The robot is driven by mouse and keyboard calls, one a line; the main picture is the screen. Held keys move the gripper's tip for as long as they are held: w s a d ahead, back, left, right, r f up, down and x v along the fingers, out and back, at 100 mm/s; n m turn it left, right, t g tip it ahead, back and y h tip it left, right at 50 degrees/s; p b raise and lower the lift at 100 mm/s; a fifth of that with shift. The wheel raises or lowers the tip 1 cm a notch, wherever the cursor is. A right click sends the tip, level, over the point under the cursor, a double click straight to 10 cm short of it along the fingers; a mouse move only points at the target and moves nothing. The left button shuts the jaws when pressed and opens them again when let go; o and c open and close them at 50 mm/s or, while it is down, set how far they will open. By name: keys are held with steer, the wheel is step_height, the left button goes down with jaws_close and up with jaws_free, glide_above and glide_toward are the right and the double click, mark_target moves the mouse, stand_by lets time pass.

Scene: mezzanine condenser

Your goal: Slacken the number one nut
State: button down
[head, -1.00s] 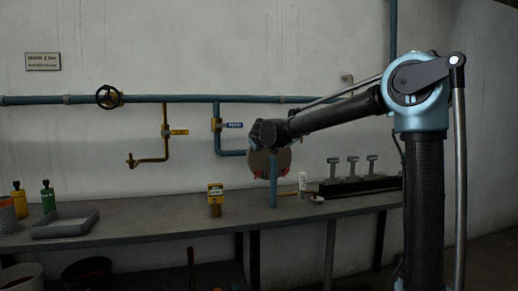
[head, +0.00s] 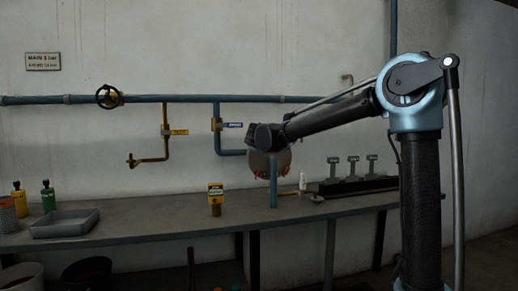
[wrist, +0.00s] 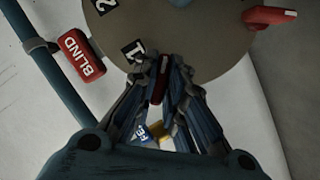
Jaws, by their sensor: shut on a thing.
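In the wrist view a round tan-grey plate (wrist: 195,40) carries black number tags: a "1" tag (wrist: 133,50) and a "2" tag (wrist: 104,6). My gripper (wrist: 162,75) is at the plate's lower edge, beside the "1" tag. Its fingers are closed around a narrow red piece, the number one nut (wrist: 159,82), which they mostly hide. Another red nut (wrist: 269,16) sits at the plate's right edge. A red "BLIND" tag (wrist: 82,55) is at the left. In the head view the plate (head: 284,161) is partly hidden behind my arm.
A blue pipe (wrist: 50,75) runs close on the left in the wrist view. In the head view the bench (head: 150,231) holds a grey tray (head: 65,224), a yellow-topped block (head: 215,198) and several grey T-shaped pieces (head: 353,168).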

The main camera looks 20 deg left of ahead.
steer(key=c, duration=1.7)
jaws_free()
steer(key=shift+o, duration=0.2)
steer(key=v, duration=1.2)
steer(key=shift+w+d+f, duration=0.1)
